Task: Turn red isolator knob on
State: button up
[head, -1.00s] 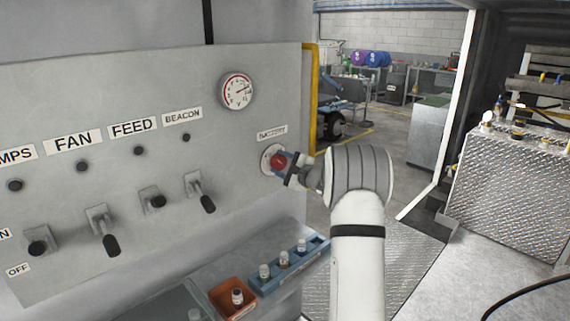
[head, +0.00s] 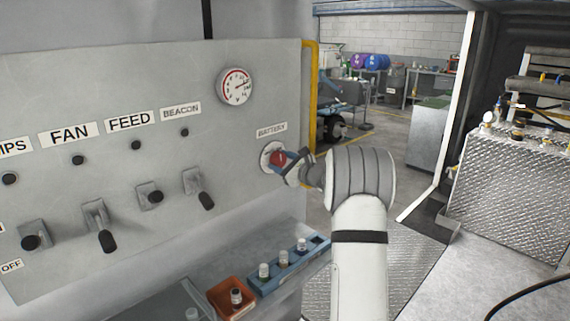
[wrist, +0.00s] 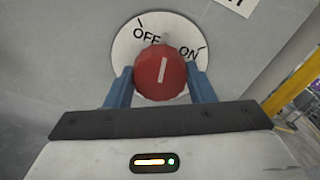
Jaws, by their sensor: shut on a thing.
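The red isolator knob (head: 277,158) sits on a round pale plate (head: 266,155) under the BATTERY label (head: 271,131), at the panel's right end. In the wrist view the knob (wrist: 172,72) shows a white line pointing almost straight up, leaning slightly right, between the plate's OFF and ON marks. My gripper (wrist: 161,80) has its blue fingers on either side of the knob, shut on it. In the head view my gripper (head: 288,160) reaches the knob from the right and hides part of it.
The grey panel (head: 150,235) also carries a round gauge (head: 236,86) and several black switches. Below stand an orange tray (head: 222,308) and a blue rack (head: 262,288) with small bottles. A yellow pipe (head: 312,100) runs beside the panel's right edge.

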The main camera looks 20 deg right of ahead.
jog(key=r+m, duration=0.1)
jog(key=m, duration=0.1)
jog(key=shift+w+r+m, duration=0.1)
jog(key=shift+m, duration=0.3)
jog(key=m+p, duration=0.1)
jog(key=m, duration=0.2)
jog(key=shift+r+m, duration=0.1)
jog(key=shift+m, duration=0.2)
jog(key=m+p, duration=0.2)
jog(key=m, duration=0.2)
jog(key=shift+d+m, duration=0.15)
jog(key=shift+m, duration=0.25)
jog(key=shift+f+p, duration=0.2)
jog(key=shift+p, duration=0.1)
jog(key=o, duration=0.8)
jog(key=shift+d+f, duration=0.1)
jog(key=shift+o, duration=0.9)
jog(key=shift+f, duration=0.15)
